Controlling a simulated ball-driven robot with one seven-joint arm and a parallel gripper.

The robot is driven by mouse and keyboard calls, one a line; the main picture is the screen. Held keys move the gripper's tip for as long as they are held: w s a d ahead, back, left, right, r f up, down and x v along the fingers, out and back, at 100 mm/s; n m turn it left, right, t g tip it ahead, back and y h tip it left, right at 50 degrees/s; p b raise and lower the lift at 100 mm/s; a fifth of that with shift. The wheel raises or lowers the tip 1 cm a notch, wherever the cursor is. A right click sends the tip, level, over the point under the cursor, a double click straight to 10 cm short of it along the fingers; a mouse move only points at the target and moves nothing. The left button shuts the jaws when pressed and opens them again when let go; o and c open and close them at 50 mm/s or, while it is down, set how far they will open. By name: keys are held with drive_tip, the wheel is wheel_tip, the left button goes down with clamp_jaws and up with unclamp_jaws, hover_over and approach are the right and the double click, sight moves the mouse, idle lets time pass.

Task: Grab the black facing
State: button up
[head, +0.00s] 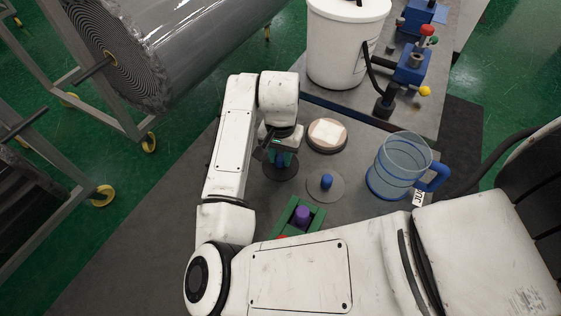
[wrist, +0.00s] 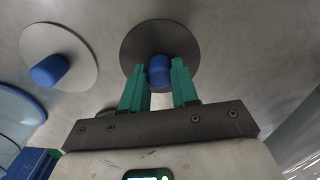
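The black facing is a flat dark disc (wrist: 190,40) with a blue knob (wrist: 158,70) at its centre, lying on the grey table. It also shows in the head view (head: 283,174), partly hidden under my wrist. My gripper (wrist: 159,72) has two green fingers pointing at the knob, one on each side of it. The fingers are apart, with the knob showing between their tips. Whether they touch the knob is hard to tell. In the head view, my gripper (head: 280,157) is directly over the disc.
A grey disc with a blue knob (head: 325,187) lies right of the black one. A round pad (head: 327,135), a clear blue-handled jug (head: 400,165), a green tray with a purple piece (head: 300,217) and a white bucket (head: 345,45) stand nearby. Table left of my arm is clear.

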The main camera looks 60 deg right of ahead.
clamp_jaws()
drive_tip(key=shift+r, duration=0.1)
